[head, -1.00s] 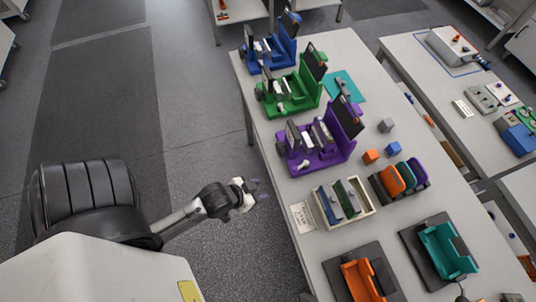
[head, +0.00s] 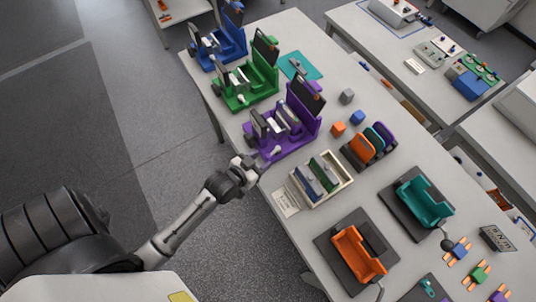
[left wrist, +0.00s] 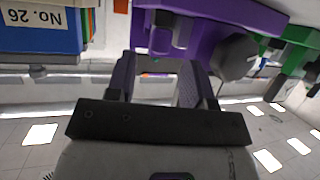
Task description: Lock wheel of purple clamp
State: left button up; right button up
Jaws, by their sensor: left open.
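The purple clamp (head: 290,140) stands at the near left edge of the table, with dark plates and a light lever on it. In the left wrist view, the purple clamp (left wrist: 240,18) fills the top, upside down, with a dark grey wheel (left wrist: 237,57) on its side. My left gripper (head: 254,164) is just off the table edge, beside the clamp's near left end. In the left wrist view, its purple-lined fingers (left wrist: 160,72) are apart with nothing between them; the wheel lies right of them, not gripped. My right gripper is not in view.
Green (head: 248,88) and blue (head: 217,47) clamps stand behind the purple one. A cell tray (head: 340,186) and paper label (head: 286,203) lie close in front. Orange (head: 360,255) and teal (head: 425,205) holders stand nearer. Open floor lies left of the table.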

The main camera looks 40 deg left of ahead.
aim_at(267, 156)
pick_arm(q)
jog(key=shift+x, duration=2.15)
grip_shut()
